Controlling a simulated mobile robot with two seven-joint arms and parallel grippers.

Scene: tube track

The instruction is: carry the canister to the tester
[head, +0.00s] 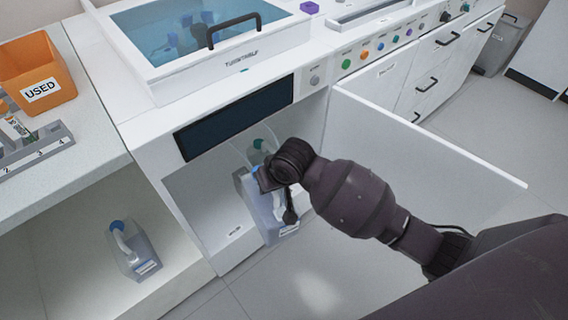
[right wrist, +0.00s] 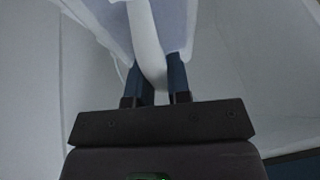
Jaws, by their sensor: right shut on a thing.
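A translucent canister (head: 249,199) is at the open compartment under the white machine (head: 240,60), roughly upright. A bit of blue shows at its top, beside my gripper. My right gripper (head: 270,180) is at its upper part. In the right wrist view, the two dark blue fingers of my right gripper (right wrist: 160,78) are shut around the pale handle (right wrist: 146,45) of the canister. Whether the canister's base touches the compartment floor cannot be told. A second canister (head: 138,255) with a blue cap stands on the lower left shelf. My left gripper is not in view.
The open white door (head: 420,140) stands out to the right of the compartment. A green round part (head: 262,146) shows inside, behind my gripper. An orange bin marked USED (head: 38,72) and a grey numbered rack (head: 38,148) stand on the left counter. The floor in front is clear.

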